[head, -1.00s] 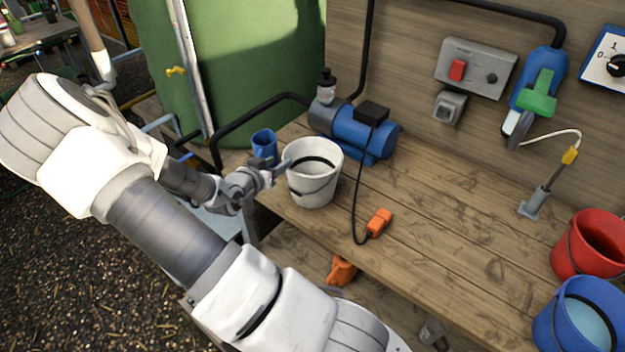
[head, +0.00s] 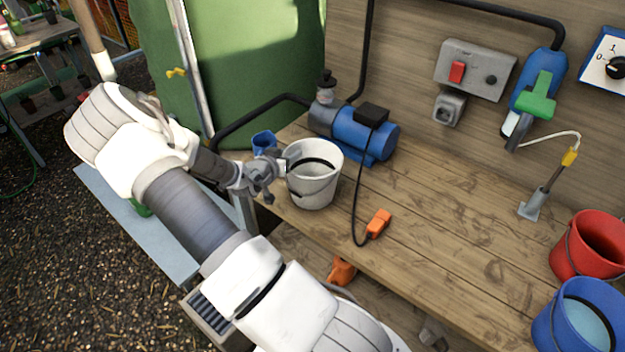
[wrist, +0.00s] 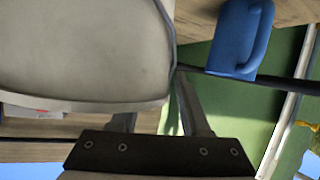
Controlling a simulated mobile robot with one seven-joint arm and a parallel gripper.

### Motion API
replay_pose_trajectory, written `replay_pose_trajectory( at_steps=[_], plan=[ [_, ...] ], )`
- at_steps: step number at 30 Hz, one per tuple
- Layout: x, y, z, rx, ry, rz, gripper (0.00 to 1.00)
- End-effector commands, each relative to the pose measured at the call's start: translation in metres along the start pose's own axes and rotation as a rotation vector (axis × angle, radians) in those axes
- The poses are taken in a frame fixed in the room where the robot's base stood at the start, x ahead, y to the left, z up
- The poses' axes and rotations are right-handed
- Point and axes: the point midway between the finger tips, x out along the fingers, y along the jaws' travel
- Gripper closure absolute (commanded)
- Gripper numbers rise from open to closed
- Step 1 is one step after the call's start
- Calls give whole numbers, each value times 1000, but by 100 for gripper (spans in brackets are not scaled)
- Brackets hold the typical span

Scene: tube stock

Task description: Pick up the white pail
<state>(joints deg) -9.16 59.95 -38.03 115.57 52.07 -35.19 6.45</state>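The white pail (head: 313,185) stands upright on the wooden workbench, with a dark band or handle lying across it. My gripper (head: 283,165) is at the pail's left rim. In the wrist view the pale wall of the pail (wrist: 80,50) fills the upper left, close to the fingers. The two fingers are spread apart. The right finger shows beside the pail, and the tip of the left one is hidden by the pail's wall. I cannot tell whether either finger touches it.
A blue mug (head: 263,141) stands just behind my gripper, and shows in the wrist view (wrist: 238,40). A blue pump (head: 360,135) stands behind the pail. An orange plug (head: 377,223) on a cable lies to its right. Red (head: 590,245) and blue (head: 578,318) pails stand at far right.

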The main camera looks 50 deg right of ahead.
Motion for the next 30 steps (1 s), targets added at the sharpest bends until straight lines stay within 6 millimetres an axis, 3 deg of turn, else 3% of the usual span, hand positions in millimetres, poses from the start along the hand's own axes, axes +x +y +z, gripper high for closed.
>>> replay_pose_trajectory(
  at_steps=[1,8,30],
  plan=[
    [0,0,0,0,0,0,61],
    [0,0,0,0,0,0,100],
    [-1,0,2,-1,-4,0,100]
  ],
)
